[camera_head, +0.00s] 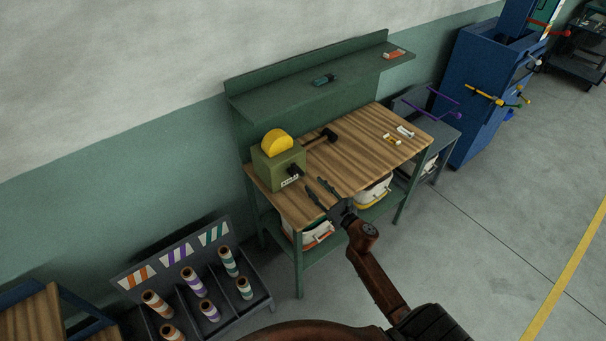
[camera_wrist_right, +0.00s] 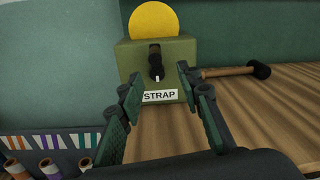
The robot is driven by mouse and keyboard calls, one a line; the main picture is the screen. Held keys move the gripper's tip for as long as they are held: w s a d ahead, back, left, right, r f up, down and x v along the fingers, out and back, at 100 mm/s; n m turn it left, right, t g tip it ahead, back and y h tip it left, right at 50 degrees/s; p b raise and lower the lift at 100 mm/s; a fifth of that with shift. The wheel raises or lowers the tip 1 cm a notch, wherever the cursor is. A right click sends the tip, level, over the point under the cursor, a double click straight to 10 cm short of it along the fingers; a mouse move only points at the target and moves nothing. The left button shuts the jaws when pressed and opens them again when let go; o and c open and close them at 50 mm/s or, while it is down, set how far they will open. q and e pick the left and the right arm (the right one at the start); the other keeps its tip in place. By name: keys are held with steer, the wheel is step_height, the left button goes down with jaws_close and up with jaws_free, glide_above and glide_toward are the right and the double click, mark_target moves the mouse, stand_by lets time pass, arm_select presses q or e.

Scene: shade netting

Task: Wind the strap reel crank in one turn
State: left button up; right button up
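The strap reel is an olive-green box (camera_head: 278,166) with a yellow disc (camera_head: 277,143) on top, at the left end of the wooden workbench (camera_head: 350,155). Its black crank (camera_head: 295,170) sticks out of the front face, above a white STRAP label (camera_wrist_right: 160,96). The crank also shows in the right wrist view (camera_wrist_right: 155,62), end-on. My right gripper (camera_head: 322,193) is open and empty, in front of the reel. In the right wrist view its fingers (camera_wrist_right: 157,92) spread to either side of the label, apart from the crank. My left gripper is not in view.
A black-headed mallet (camera_head: 328,135) lies right of the reel. Small white and yellow items (camera_head: 397,136) lie at the bench's right end. A green shelf (camera_head: 320,85) overhangs the back. A rack of striped rolls (camera_head: 200,280) stands to the left; bins sit below the bench.

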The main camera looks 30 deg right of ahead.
mark_target(303, 175)
steer(key=shift+n+y, duration=0.3)
steer(key=shift+n, duration=0.2)
steer(key=w, duration=0.5)
steer(key=w+a+p, duration=0.1)
steer(key=w, duration=0.2)
steer(key=shift+r, duration=0.15)
steer(key=shift+c, duration=0.2)
jaws_close()
